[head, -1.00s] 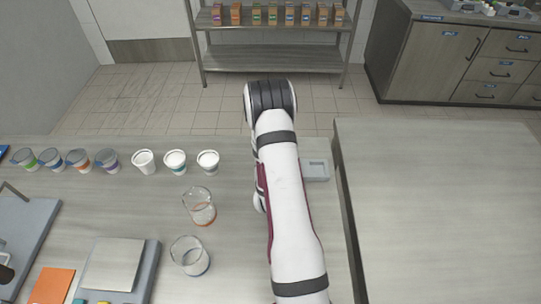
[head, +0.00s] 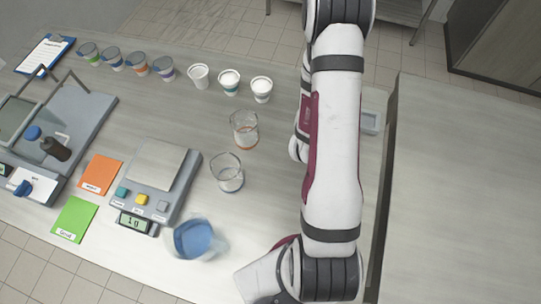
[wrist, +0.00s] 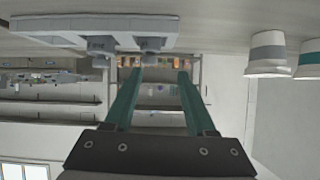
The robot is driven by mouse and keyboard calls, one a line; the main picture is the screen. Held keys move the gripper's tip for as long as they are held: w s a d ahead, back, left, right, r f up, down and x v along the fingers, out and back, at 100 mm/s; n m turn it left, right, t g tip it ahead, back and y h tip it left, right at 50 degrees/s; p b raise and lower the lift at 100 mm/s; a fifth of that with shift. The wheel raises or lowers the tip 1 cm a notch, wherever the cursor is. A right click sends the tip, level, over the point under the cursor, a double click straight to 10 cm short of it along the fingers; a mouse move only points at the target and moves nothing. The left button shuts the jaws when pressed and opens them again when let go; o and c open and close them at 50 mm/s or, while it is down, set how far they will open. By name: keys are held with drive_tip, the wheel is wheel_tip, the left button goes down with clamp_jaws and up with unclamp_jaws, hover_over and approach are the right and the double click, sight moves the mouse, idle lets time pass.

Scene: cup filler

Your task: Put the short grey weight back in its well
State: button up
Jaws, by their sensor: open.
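A pale grey block (wrist: 60,27) shows at the top left of the wrist view, which is upside down. Two grey weights (wrist: 102,45) (wrist: 150,44) stand out from it; I cannot tell which is the short one. My gripper (wrist: 160,73) has two teal fingers, apart with nothing between them. The second weight lies just beyond the fingertips in the picture; no contact is clear. In the head view my arm hides the gripper and weights. A small grey tray (head: 369,123) with a recess shows right of the arm; I cannot tell if it is the same block.
White cups (head: 261,89) stand left of the arm, also in the wrist view (wrist: 267,55). Two glass beakers (head: 244,130) (head: 228,173) stand nearer. A scale (head: 158,170) and a blurred blue cup-like thing (head: 194,240) lie front left. The right-hand table (head: 460,190) is bare.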

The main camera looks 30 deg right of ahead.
drive_tip(key=a+r+n+g+y, duration=0.1)
drive_tip(key=a+r+y, duration=0.25)
drive_tip(key=a, duration=0.35)
drive_tip(key=a+r+g+y, duration=0.1)
drive_tip(key=a+r+y, duration=0.25)
drive_tip(key=a, duration=0.45)
drive_tip(key=s+a+r+n+g+y, duration=0.1)
drive_tip(key=s+a+r+g, duration=0.2)
drive_tip(key=s, duration=0.7)
drive_tip(key=s+a+r+n+g+y, duration=0.2)
drive_tip(key=s+a+r, duration=0.4)
drive_tip(key=s+a, duration=0.3)
drive_tip(key=shift+s+a+r+g, duration=0.35)
drive_tip(key=shift+s+a+g, duration=0.05)
drive_tip(key=shift+s+g, duration=0.5)
drive_tip(key=shift+w, duration=0.1)
